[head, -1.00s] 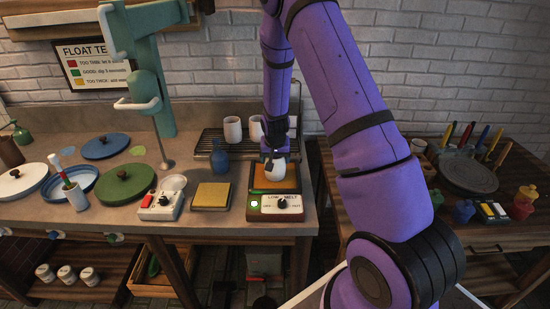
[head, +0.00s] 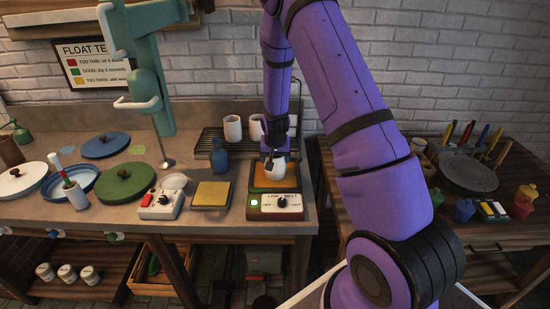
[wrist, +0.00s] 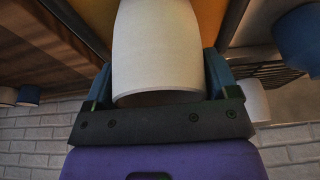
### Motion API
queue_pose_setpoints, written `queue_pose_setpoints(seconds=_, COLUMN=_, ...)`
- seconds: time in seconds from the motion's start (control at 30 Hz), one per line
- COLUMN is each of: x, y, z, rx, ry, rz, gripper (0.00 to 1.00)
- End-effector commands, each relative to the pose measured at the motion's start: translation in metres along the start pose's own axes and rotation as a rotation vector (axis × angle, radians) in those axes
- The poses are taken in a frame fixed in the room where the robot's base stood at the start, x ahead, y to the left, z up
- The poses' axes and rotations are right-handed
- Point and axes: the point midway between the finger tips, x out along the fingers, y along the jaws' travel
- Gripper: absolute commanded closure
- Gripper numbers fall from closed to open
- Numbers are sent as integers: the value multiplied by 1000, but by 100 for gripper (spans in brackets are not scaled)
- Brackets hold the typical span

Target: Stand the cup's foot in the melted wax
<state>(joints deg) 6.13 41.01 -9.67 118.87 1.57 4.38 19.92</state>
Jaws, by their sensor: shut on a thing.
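My gripper (head: 270,152) is shut on a white cup (head: 275,170), its two fingers on either side of the wall. The cup hangs over the orange wax (head: 260,182) in the low-melt warmer (head: 256,213). In the wrist view the cup (wrist: 160,45) fills the middle, its open rim towards the camera and its foot pointing away. The orange wax (wrist: 209,20) shows beyond it. The foot's lower edge is hidden in the wrist view, and I cannot tell whether it touches the wax.
White cups (head: 232,128) stand on a dark rack (head: 207,142) behind. A side table with tools stands at the right.

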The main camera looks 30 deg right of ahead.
Motion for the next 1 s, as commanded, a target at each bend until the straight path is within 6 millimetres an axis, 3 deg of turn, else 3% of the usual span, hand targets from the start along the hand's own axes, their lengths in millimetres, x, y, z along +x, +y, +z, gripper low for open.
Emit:
queue_pose_setpoints(seconds=0.37, x=-2, y=0, z=-1, rx=0, ry=1, rz=-1, gripper=52)
queue_pose_setpoints(seconds=1.0, x=-33, y=0, z=-11, rx=0, ry=1, rz=0, gripper=52)
